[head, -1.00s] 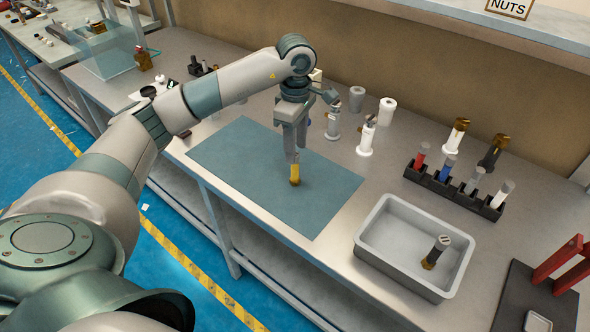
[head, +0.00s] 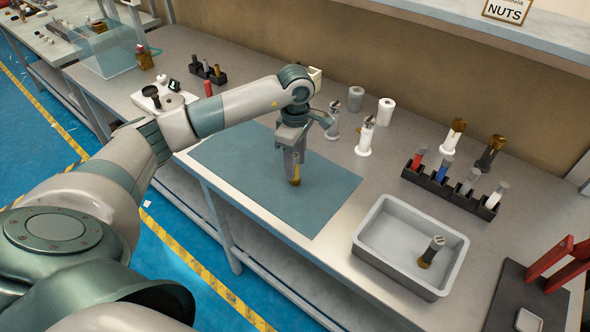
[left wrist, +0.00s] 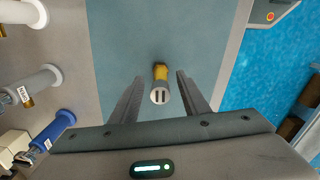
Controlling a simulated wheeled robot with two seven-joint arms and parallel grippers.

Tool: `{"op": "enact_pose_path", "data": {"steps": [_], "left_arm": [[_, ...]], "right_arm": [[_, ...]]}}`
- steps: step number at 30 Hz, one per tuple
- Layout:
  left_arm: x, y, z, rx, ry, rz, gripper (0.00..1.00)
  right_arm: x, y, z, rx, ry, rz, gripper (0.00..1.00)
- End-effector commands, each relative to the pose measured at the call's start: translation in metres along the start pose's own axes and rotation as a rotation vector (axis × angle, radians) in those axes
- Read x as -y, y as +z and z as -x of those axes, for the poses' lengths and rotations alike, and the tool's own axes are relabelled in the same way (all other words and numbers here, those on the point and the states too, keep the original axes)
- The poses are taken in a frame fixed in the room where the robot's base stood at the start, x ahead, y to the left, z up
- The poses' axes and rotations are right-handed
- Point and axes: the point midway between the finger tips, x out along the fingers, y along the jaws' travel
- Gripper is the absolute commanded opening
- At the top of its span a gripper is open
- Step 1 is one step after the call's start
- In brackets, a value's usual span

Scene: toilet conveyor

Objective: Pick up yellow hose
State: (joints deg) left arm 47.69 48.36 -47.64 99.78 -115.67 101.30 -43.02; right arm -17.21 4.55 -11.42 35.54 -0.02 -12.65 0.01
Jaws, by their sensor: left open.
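The yellow hose (left wrist: 161,73) stands on the blue-grey mat (left wrist: 125,40), with a grey top bearing two dark slots. In the head view only its yellow lower part (head: 295,181) shows below my fingers. My left gripper (head: 294,172) is lowered over it, pointing down. In the left wrist view the open fingers of my left gripper (left wrist: 158,95) stand on either side of the hose, with gaps visible between them and it. My right gripper is not in view.
A grey tray (head: 364,268) with a dark-and-grey fitting (head: 432,252) stands right of the mat. Behind it is a black rack (head: 449,189) with several coloured pieces. White fittings (head: 365,137) stand behind the mat. The mat around the hose is clear.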

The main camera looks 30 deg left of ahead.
Motion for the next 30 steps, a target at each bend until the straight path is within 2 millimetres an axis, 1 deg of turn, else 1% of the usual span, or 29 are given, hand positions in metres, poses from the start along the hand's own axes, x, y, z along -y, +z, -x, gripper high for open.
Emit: {"op": "enact_pose_path", "data": {"steps": [1,3,7,21,22,23,24,27,30], "left_arm": [[0.001,0.000,-0.004,0.001,-0.004,0.000,0.42],[0.001,0.001,-0.013,0.001,-0.003,0.000,0.42],[0.000,0.000,-0.023,0.000,-0.001,0.001,0.42],[0.000,0.000,-0.025,0.000,0.001,0.000,0.42],[0.000,0.000,-0.024,0.000,0.001,0.000,0.39],[0.000,0.000,-0.024,0.000,0.001,0.000,0.32],[0.000,0.000,-0.024,0.000,0.001,0.000,0.23],[0.000,0.000,-0.024,0.000,0.001,0.000,0.00],[0.000,0.000,-0.024,0.000,0.001,0.000,0.00]], "right_arm": [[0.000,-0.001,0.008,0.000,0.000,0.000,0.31],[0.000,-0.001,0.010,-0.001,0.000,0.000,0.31],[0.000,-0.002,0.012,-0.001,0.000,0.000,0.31],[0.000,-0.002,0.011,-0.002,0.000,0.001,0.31],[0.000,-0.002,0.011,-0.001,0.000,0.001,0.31],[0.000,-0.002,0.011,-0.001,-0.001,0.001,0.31],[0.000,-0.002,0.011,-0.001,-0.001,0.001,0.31],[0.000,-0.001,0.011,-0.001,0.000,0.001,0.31],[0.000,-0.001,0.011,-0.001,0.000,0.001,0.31]]}}
